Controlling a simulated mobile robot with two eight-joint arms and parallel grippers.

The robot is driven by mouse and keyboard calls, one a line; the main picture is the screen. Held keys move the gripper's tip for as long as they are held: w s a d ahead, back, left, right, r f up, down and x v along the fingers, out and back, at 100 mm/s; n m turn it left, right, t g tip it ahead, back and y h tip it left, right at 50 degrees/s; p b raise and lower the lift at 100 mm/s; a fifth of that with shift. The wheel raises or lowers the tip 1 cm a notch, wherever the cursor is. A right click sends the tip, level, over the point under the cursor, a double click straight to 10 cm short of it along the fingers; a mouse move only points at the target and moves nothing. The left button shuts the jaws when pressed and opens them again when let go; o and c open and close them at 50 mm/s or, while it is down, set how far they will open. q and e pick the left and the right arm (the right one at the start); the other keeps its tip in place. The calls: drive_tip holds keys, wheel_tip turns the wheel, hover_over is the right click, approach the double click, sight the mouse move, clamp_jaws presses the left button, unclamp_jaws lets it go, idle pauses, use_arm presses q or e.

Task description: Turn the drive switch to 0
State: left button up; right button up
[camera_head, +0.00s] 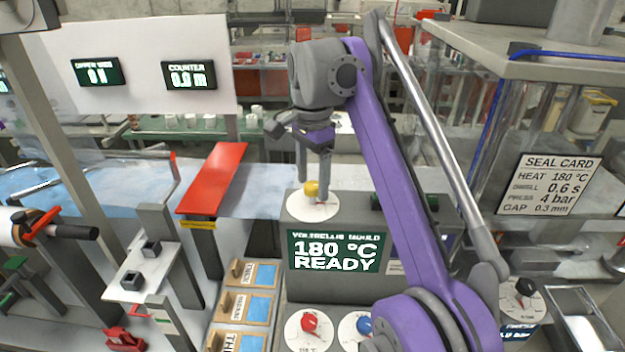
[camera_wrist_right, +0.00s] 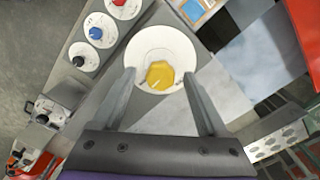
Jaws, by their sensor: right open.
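A yellow knob (camera_head: 311,189) sits on a round white dial (camera_head: 300,208) on top of the grey console with the green display. No label names it as the drive switch that I can read. In the right wrist view the yellow knob (camera_wrist_right: 160,75) lies between the fingertips, on its white dial (camera_wrist_right: 162,42). My right gripper (camera_head: 316,190) is open, pointing down over the dial; in the wrist view my right gripper (camera_wrist_right: 158,82) has a finger on either side of the knob, with gaps showing. My left gripper is not in view.
The display (camera_head: 335,252) reads 180 °C READY. Below it are a red knob (camera_head: 309,323) and a blue knob (camera_head: 364,325) on white dials. A black knob (camera_head: 524,287) is at the right. A red sloping panel (camera_head: 213,177) stands left of the console.

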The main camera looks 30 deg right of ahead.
drive_tip(key=shift+c, duration=0.3)
clamp_jaws()
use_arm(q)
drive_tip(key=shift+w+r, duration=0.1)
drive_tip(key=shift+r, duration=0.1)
use_arm(e)
drive_tip(key=n+p, duration=0.1)
drive_tip(key=n, duration=0.1)
drive_tip(key=n+p, duration=0.1)
drive_tip(key=n, duration=0.1)
drive_tip(key=shift+r+n, duration=0.2)
drive_tip(key=shift+n, duration=0.1)
drive_tip(key=n+p, duration=0.2)
drive_tip(key=n, duration=0.2)
drive_tip(key=shift+n, duration=0.3)
drive_tip(key=n+p, duration=0.1)
drive_tip(key=n, duration=0.3)
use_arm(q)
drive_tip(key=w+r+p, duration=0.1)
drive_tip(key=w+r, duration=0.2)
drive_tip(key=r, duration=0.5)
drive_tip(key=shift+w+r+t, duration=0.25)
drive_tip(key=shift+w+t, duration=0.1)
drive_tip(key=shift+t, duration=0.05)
use_arm(e)
drive_tip(key=n, duration=0.4)
drive_tip(key=shift+f+n, duration=0.1)
drive_tip(key=shift+n, duration=0.2)
